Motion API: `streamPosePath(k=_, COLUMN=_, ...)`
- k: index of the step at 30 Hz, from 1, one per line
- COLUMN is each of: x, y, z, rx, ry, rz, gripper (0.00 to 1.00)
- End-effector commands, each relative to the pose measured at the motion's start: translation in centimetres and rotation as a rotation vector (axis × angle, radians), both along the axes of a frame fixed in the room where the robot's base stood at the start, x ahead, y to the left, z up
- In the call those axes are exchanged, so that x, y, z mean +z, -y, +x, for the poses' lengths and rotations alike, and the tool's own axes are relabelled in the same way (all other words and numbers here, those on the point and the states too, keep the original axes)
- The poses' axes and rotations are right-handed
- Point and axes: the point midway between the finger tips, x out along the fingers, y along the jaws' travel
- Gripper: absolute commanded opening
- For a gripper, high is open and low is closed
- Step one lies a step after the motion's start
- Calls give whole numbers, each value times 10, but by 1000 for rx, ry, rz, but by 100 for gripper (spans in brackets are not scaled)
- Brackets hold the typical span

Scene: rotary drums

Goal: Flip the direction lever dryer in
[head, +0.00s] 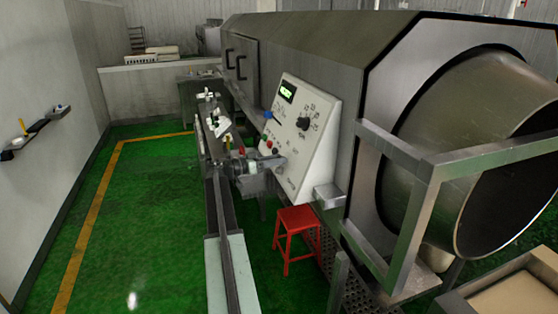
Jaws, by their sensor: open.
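A white slanted control panel (311,152) stands on the side of the large grey drum machine. It carries a lit green display (287,91), a black round knob (303,123) and small coloured buttons near its lower left. A small blue part (267,115) shows at the panel's left edge; I cannot tell if it is the direction lever. The panel's lettering is too small to read. My gripper (277,162) is open and in front of the panel's lower left part. It hides some of the panel there, and I cannot tell whether it touches anything.
A red stool (298,232) stands below the panel. A grey metal frame (420,200) surrounds the drum's open mouth (480,150) at right. The green floor (150,220) is clear at left, with a yellow line. A small shelf (38,127) is on the left wall.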

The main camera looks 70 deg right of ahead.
Motion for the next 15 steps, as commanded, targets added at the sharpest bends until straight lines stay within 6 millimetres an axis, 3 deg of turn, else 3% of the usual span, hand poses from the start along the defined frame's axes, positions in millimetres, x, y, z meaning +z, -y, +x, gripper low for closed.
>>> streamPosePath(k=9, x=0, y=4, z=-4, rx=1, ry=0, rz=0, gripper=44)
streamPosePath(k=14, x=0, y=4, z=-5, rx=0, ry=1, rz=1, gripper=3)
streamPosePath(k=15, x=0, y=4, z=-5, rx=0, ry=1, rz=1, gripper=0)
